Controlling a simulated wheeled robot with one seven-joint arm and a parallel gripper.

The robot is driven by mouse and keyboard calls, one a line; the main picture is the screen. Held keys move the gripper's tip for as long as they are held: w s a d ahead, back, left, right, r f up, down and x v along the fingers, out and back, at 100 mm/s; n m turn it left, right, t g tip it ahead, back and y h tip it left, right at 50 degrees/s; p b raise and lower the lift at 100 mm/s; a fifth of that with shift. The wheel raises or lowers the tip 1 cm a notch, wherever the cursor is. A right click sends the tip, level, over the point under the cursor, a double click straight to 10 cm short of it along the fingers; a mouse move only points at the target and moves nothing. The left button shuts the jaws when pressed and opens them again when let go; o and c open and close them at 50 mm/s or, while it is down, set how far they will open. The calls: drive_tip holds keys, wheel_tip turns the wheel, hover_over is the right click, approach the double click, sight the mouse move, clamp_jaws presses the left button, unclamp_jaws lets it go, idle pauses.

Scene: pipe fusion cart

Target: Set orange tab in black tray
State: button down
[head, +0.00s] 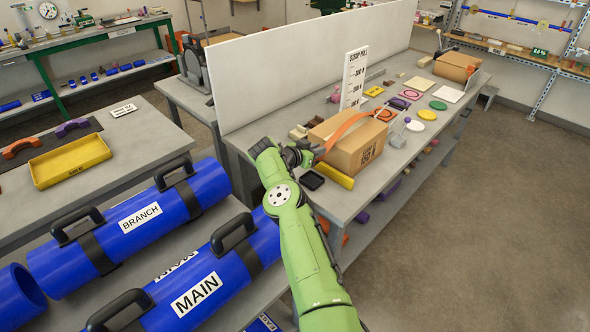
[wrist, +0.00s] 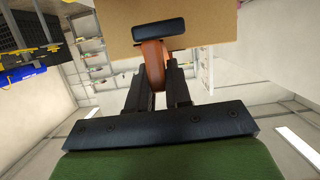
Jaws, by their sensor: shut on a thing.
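The orange tab (head: 345,130) shows in the head view as a long, curved orange strip. It rises from my gripper (head: 312,156) across the front of a cardboard box. In the wrist view my gripper (wrist: 154,80) is shut on an orange piece (wrist: 153,58) between its two dark fingers. A black bar (wrist: 158,29) lies just beyond that piece; I cannot tell whether it belongs to it. The black tray (head: 312,180) is small and lies on the grey bench, just below my gripper in the head view. The tray looks empty.
The cardboard box (head: 357,150) stands right behind my gripper, with a yellow bar (head: 334,175) in front of it. A white panel (head: 300,75) runs along the bench's back. Blue pipes (head: 140,217) with black handles lie at the left. Coloured discs lie farther along the bench.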

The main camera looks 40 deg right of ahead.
drive_tip(key=f, duration=0.5)
drive_tip(key=f+b, duration=0.1)
drive_tip(key=f, duration=0.3)
drive_tip(key=shift+w+f, duration=0.2)
drive_tip(key=shift+f, duration=0.2)
drive_tip(key=shift+f, duration=0.1)
drive_tip(key=c, duration=1.1)
unclamp_jaws()
drive_tip(key=shift+o, duration=0.2)
